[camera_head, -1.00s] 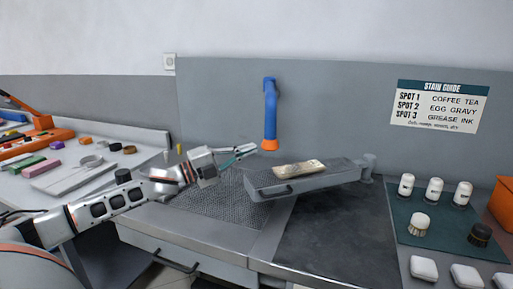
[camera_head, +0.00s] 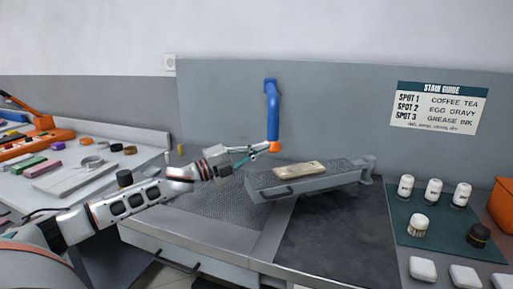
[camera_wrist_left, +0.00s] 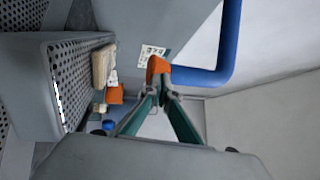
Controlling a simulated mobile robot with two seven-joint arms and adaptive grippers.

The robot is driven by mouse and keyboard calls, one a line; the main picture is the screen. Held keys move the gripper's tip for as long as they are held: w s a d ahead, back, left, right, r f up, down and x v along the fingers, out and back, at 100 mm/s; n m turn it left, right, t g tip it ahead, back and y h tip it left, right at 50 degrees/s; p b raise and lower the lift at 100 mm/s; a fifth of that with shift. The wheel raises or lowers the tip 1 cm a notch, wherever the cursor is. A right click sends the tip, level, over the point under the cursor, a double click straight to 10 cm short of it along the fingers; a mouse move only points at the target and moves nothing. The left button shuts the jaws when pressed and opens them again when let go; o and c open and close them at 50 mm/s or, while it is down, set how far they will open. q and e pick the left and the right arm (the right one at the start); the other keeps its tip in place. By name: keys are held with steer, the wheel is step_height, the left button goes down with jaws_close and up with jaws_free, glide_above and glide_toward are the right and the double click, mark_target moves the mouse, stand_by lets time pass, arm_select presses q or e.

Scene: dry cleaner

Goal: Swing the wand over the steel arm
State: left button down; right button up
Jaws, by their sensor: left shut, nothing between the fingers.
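The wand (camera_head: 273,113) is a blue bent tube with an orange tip (camera_head: 275,146), hanging from the grey back panel. The steel arm (camera_head: 318,178) is a grey perforated board below and right of the tip, with a beige block (camera_head: 299,170) on it. My left gripper (camera_head: 264,147) is shut at the left side of the orange tip, with nothing held. In the left wrist view the shut fingertips (camera_wrist_left: 160,88) are just below the orange tip (camera_wrist_left: 157,66), and the blue tube (camera_wrist_left: 222,55) runs off to the right. My right gripper is not in view.
A perforated mesh (camera_head: 217,192) lies in the worktop left of the steel arm. A dark flat surface (camera_head: 335,225) lies to its right. The left table (camera_head: 88,163) holds coloured blocks and an orange tool.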

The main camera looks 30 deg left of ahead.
arm_select(q)
steer(key=w+d, duration=0.1)
steer(key=d, duration=0.1)
steer(key=w+d+p, duration=0.2)
steer(key=d, duration=0.1)
steer(key=shift+w+d+r, duration=0.25)
steer(key=shift+d+r, duration=0.05)
steer(key=shift+r, duration=0.05)
steer(key=shift+w+d+f, duration=0.2)
steer(key=shift+w+d, duration=0.1)
steer(key=shift+s+f, duration=0.1)
steer(key=shift+f, duration=0.05)
